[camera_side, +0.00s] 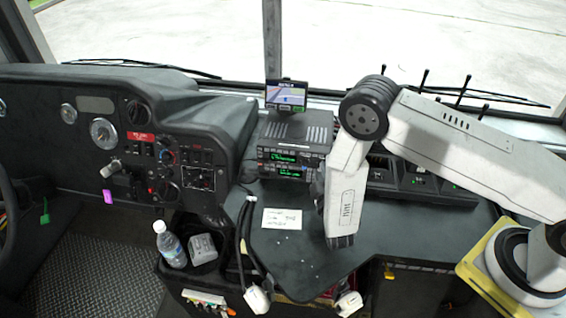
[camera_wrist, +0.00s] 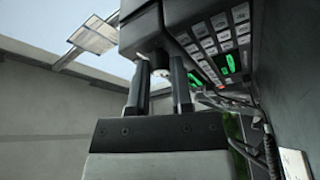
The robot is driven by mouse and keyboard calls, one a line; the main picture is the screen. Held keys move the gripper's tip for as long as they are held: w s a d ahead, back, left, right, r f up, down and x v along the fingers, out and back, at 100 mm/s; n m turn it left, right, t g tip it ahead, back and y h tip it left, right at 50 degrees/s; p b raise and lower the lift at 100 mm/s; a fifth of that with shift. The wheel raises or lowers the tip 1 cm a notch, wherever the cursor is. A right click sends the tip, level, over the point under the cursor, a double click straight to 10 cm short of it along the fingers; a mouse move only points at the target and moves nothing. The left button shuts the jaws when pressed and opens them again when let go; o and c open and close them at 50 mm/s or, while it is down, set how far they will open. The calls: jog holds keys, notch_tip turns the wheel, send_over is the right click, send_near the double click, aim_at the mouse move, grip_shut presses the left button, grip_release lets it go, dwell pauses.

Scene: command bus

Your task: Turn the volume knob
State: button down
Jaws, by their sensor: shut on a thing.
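The radio unit (camera_side: 284,163) with green displays sits on the dashboard under a small screen, and its keypad side fills the upper right of the wrist view (camera_wrist: 215,35). In the wrist view my gripper (camera_wrist: 160,80) has its two dark fingers on either side of a small pale knob (camera_wrist: 160,72) at the corner of the radio, shut on it. I take this as the volume knob; its markings are not visible. In the side view my gripper (camera_side: 318,185) is a dark shape at the radio's right front, mostly hidden by my arm, and the knob cannot be seen.
A small screen (camera_side: 286,95) stands above the radio. A white paper card (camera_side: 282,218) lies on the dark console in front. Cables (camera_side: 246,240) hang at its left edge. A water bottle (camera_side: 170,243) stands lower left. A switch panel (camera_side: 415,182) is behind my arm.

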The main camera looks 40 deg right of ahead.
jog(key=c, duration=0.5)
grip_release()
jog(key=shift+s, duration=0.1)
jog(key=shift+v, duration=0.9)
jog(key=shift+s+a+r, duration=0.1)
jog(key=shift+s+r, duration=0.05)
jog(key=shift+r, duration=1)
jog(key=shift+s+a+r, duration=0.1)
jog(key=shift+s+r, duration=0.05)
jog(key=shift+r, duration=1)
jog(key=shift+s+a+r, duration=0.1)
jog(key=shift+s+r, duration=0.05)
jog(key=shift+r, duration=0.95)
